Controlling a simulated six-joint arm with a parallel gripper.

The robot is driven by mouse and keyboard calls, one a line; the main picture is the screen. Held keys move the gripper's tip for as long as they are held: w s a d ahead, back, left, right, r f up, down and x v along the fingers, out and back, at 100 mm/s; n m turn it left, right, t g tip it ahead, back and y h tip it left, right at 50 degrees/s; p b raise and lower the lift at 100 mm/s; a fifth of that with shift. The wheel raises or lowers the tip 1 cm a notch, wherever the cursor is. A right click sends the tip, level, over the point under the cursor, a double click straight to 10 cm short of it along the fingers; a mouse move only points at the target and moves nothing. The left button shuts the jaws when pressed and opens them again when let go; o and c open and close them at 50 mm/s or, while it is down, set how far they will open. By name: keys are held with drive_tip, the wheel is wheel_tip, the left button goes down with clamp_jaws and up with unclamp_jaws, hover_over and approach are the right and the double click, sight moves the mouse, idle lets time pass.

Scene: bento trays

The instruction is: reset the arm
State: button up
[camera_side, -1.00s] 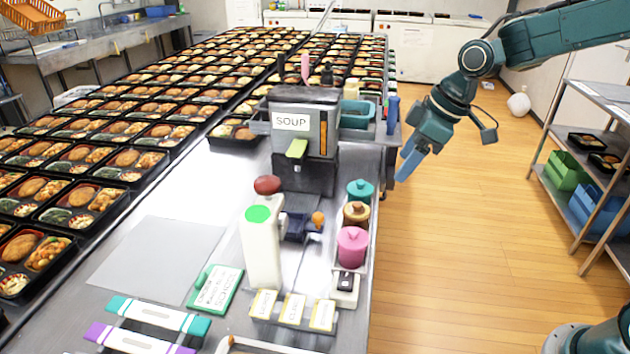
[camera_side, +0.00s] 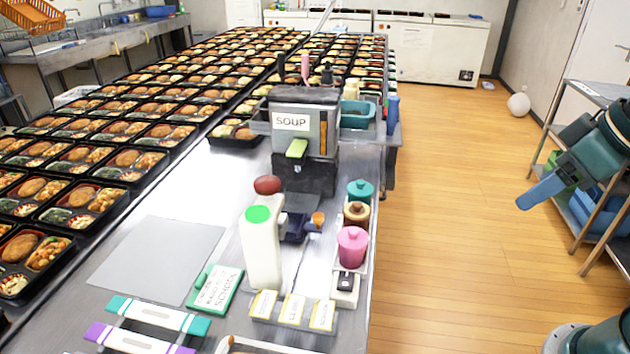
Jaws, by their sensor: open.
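My gripper (camera_side: 541,189) is at the right of the view, in front of the metal shelf and over the floor. Its blue fingers point down and to the left. They hold nothing that I can see and are well apart from the table. The gap between the fingers is hard to make out from this angle. Most of the arm behind the gripper is outside the picture.
The metal table (camera_side: 200,155) carries many bento trays (camera_side: 102,198), a soup machine (camera_side: 303,122), a white bottle (camera_side: 261,250) and lidded pots (camera_side: 352,246). The metal shelf (camera_side: 590,92) with a blue bin (camera_side: 582,210) stands behind my gripper. The wooden floor (camera_side: 450,220) between is clear.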

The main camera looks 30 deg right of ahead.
drive_tip(key=shift+s+d+f+m, duration=0.1)
drive_tip(key=shift+s+m, duration=0.05)
drive_tip(key=shift+s, duration=0.3)
drive_tip(key=shift+s+d+f+m, duration=0.1)
drive_tip(key=shift+s+m, duration=0.05)
drive_tip(key=shift+s, duration=0.25)
